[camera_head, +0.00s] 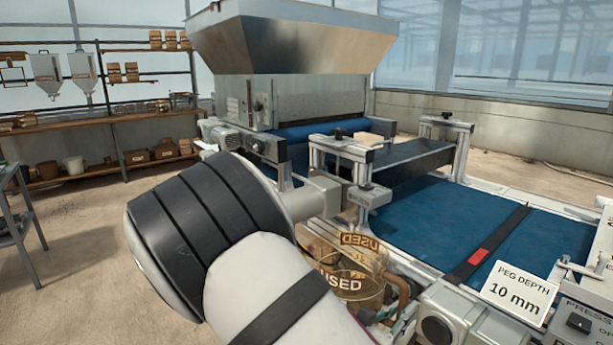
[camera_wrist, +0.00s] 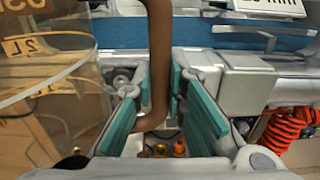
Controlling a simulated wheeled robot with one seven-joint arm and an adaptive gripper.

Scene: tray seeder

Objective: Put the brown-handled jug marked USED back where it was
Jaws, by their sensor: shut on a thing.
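The clear jug (camera_head: 352,262) marked USED is in the head view, just right of my arm and in front of the seeder's side. Its lettering shows on the near and far walls. Its brown handle (camera_head: 402,300) is on its right side. In the wrist view the brown handle (camera_wrist: 159,50) runs down between the teal pads of my gripper (camera_wrist: 160,98), which is shut on it. The clear jug wall (camera_wrist: 60,75) fills the left of that view, with "2L" marking. My arm hides much of the gripper in the head view. I cannot tell what lies under the jug.
The tray seeder has a steel hopper (camera_head: 290,42) and a blue belt (camera_head: 450,225). A "PEG DEPTH 10 mm" sign (camera_head: 518,291) stands at the right. A red coiled hose (camera_wrist: 290,125) is close to the gripper. Shelves (camera_head: 90,110) with tubs stand at the back left; open floor lies before them.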

